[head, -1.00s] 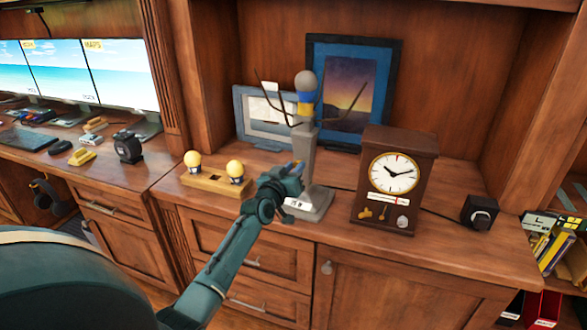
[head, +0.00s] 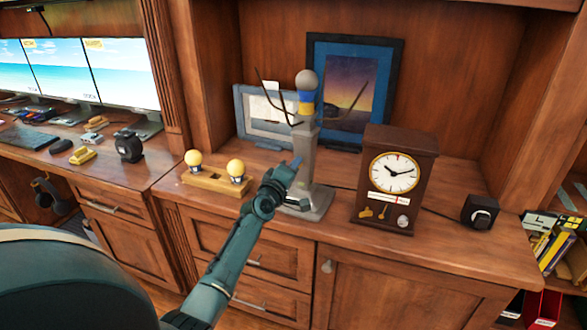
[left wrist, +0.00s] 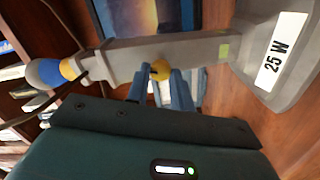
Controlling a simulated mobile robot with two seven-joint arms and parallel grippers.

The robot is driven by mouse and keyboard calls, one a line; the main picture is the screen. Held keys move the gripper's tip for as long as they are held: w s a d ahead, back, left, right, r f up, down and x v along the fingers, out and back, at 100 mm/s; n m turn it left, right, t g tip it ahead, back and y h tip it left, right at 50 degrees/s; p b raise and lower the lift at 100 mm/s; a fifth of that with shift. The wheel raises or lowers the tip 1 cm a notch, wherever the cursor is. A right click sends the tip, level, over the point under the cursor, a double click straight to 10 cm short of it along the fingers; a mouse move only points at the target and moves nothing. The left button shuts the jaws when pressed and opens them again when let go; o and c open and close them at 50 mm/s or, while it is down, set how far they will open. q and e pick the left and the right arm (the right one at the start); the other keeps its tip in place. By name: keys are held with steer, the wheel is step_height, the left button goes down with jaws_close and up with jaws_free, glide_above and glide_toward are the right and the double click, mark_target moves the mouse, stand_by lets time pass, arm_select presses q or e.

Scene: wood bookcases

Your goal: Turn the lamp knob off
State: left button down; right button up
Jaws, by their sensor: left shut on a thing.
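The lamp (head: 303,160) is a tall grey post on a grey base, with thin dark branches, a blue and yellow collar and a round grey top. In the left wrist view the lamp (left wrist: 170,50) lies sideways in the picture, with a "25 W" label on its base. A small yellow knob (left wrist: 160,69) shows at the side of the post. My left gripper (head: 293,166) is at the front of the post, its fingers (left wrist: 162,82) shut on the knob, which they partly cover. My right gripper is out of view.
A brown clock (head: 394,182) stands right of the lamp, and a black box (head: 480,212) beyond it. A wooden stand with two yellow bulbs (head: 217,182) is to the left. Framed pictures (head: 352,88) lean behind. Some bare counter lies in front of the clock.

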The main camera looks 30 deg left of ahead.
arm_select(q)
steer(key=shift+f+n, duration=0.1)
steer(key=shift+n, duration=2.1)
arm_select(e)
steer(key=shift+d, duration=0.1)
arm_select(q)
steer(key=c, duration=1.2)
jaws_free()
steer(key=shift+c, duration=0.2)
steer(key=shift+s, duration=0.15)
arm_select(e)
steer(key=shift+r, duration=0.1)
arm_select(q)
steer(key=s+d+p, duration=0.1)
steer(key=s+d, duration=0.1)
steer(key=s, duration=1)
steer(key=shift+s, duration=0.4)
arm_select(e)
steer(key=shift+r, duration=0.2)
